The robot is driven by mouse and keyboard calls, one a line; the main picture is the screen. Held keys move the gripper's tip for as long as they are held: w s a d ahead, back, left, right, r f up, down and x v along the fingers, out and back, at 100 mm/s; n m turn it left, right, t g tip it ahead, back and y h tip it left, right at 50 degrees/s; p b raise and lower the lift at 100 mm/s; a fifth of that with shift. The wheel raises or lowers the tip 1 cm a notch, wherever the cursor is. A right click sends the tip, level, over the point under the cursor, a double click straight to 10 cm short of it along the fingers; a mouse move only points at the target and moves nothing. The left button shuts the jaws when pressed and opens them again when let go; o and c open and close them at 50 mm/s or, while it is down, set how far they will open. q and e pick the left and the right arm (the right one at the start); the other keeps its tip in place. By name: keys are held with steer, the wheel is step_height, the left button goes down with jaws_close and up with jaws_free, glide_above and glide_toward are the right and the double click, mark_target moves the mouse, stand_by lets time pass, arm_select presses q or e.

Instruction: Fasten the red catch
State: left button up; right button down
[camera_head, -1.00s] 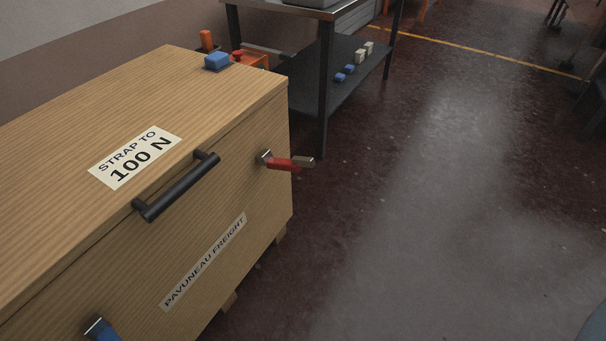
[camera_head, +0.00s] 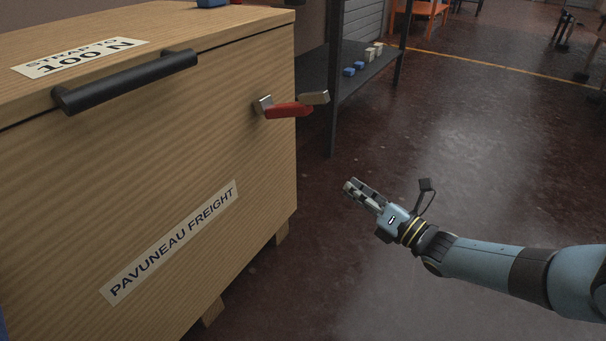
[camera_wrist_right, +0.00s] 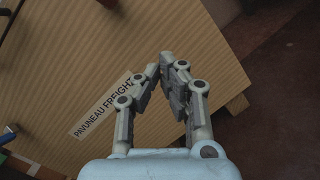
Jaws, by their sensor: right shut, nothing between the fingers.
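The red catch (camera_head: 288,110) is on the front face of the wooden crate (camera_head: 150,180), near its upper right corner. Its red lever sticks out to the right from a metal bracket on the face and carries a pale metal piece at its outer end. My right gripper (camera_head: 352,190) is shut and empty, to the right of the crate and below the catch, apart from both. In the right wrist view the right gripper (camera_wrist_right: 168,62) points at the crate's front face. My left gripper is not in view.
A black handle (camera_head: 125,80) juts from the crate's front near the lid. A dark shelf unit (camera_head: 335,80) with small blue and cream blocks stands behind the crate. Blue parts show at the left edge of the right wrist view (camera_wrist_right: 8,135). The floor (camera_head: 440,150) on the right is open.

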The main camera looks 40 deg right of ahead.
mark_target(286, 117)
arm_select(q)
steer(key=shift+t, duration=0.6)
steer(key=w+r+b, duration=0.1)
steer(key=b, duration=0.1)
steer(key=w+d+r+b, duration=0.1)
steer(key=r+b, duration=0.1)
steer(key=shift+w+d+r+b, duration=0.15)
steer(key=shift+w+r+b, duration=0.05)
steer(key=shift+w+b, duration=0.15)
arm_select(e)
steer(key=r+n+y, duration=0.1)
steer(key=n+y, duration=0.1)
steer(key=n, duration=0.1)
steer(key=w+r+n+t+y, duration=0.1)
steer(key=n+y, duration=0.1)
steer(key=n, duration=0.2)
steer(key=a+r+n+t+y, duration=0.1)
steer(key=n+y, duration=0.1)
steer(key=n, duration=0.1)
steer(key=shift+w+n, duration=0.35)
steer(key=shift+n, duration=0.05)
steer(key=shift+w, duration=0.1)
